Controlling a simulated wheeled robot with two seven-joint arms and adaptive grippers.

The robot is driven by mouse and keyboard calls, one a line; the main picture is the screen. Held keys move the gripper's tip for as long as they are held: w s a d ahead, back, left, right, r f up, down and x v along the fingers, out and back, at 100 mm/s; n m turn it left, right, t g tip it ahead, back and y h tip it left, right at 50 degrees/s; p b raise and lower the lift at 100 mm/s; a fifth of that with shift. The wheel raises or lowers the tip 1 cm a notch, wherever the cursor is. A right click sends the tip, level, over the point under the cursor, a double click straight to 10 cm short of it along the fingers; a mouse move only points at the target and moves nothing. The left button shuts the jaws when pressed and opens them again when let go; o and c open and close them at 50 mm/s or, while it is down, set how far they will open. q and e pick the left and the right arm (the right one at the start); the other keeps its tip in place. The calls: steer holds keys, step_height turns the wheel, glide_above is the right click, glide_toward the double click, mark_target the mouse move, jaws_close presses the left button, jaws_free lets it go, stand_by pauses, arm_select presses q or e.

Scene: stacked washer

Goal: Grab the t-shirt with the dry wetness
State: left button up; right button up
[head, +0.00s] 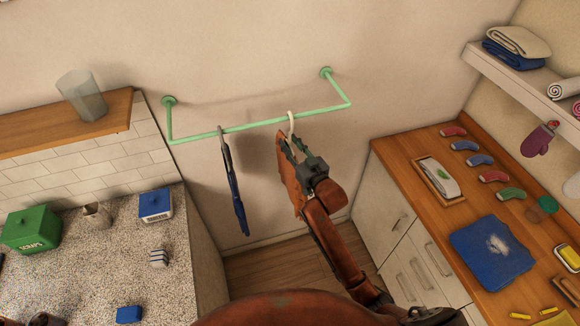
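A green wall rail (240,127) carries two hangers. A dark blue garment (235,188) hangs from the left one, seen nearly edge-on. A brown-orange garment (287,172) hangs from the white hanger (291,122) to its right, partly hidden by my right arm. My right gripper (294,147) is at the upper part of this brown garment, just below the hanger. Its fingers overlap the cloth, and I cannot tell whether they are closed on it. Neither garment shows a clear sign of wet or dry. My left gripper is not in view.
A speckled counter (90,265) with a green box (32,230) and blue container (155,205) stands left. A glass (82,95) stands on the left shelf.

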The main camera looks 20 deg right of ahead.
jaws_close()
steer(key=shift+r, duration=0.1)
stand_by(0.7)
